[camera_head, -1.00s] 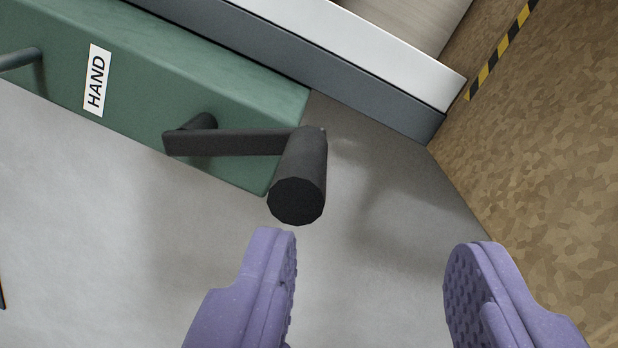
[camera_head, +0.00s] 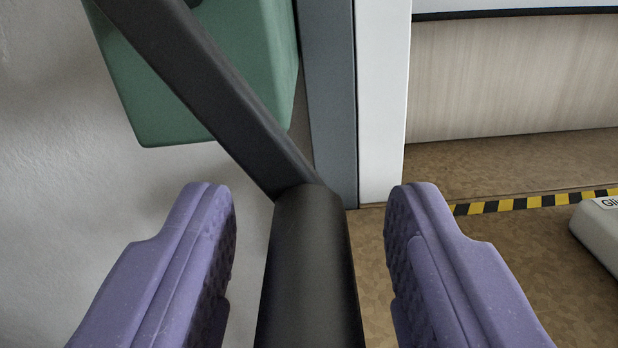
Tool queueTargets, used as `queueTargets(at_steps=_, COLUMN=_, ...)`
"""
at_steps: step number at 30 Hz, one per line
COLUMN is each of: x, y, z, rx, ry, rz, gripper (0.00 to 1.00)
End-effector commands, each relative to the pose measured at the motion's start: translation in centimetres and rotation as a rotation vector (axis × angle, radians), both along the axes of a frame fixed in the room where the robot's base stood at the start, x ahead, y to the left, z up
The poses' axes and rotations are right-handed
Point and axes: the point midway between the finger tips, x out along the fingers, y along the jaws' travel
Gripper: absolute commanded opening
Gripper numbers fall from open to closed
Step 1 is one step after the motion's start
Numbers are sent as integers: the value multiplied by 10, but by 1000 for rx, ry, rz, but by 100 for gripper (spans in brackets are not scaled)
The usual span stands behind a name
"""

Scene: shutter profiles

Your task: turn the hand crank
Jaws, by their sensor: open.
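The hand crank has a flat dark arm (camera_head: 205,85) that slopes down to the right from the top left. Its black cylindrical handle (camera_head: 310,270) points toward the camera. The green housing (camera_head: 190,100) lies behind the crank arm. My gripper (camera_head: 312,205) is open, with a purple finger on each side of the handle. The handle lies between the fingers with a gap visible on both sides. The handle's near end is cut off by the bottom edge of the view. The crank's pivot is out of view.
A grey and white upright profile (camera_head: 382,100) stands just behind the handle. A pale wood panel (camera_head: 510,85) is at the right. Black and yellow tape (camera_head: 535,202) runs along the brown floor. A white box-like object (camera_head: 600,230) sits at the right edge. A grey wall fills the left.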

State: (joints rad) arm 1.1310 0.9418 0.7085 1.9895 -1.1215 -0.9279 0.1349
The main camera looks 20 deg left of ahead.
Motion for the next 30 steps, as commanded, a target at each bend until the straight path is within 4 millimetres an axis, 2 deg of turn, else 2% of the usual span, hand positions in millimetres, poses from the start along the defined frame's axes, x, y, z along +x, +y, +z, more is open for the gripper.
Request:
queueTargets(at_steps=7, x=2, y=1, z=1, rx=1, ry=-1, rz=0, gripper=48)
queueTargets(at_steps=8, x=2, y=1, z=1, rx=1, ry=0, rz=0, gripper=44)
queueTargets(at_steps=12, x=2, y=1, z=0, rx=1, ry=0, rz=0, gripper=12)
queueTargets(at_steps=14, x=2, y=0, z=0, rx=1, ry=0, rz=-1, gripper=0)
queueTargets(at_steps=30, x=2, y=0, z=1, rx=10, ry=1, rz=-4, gripper=0)
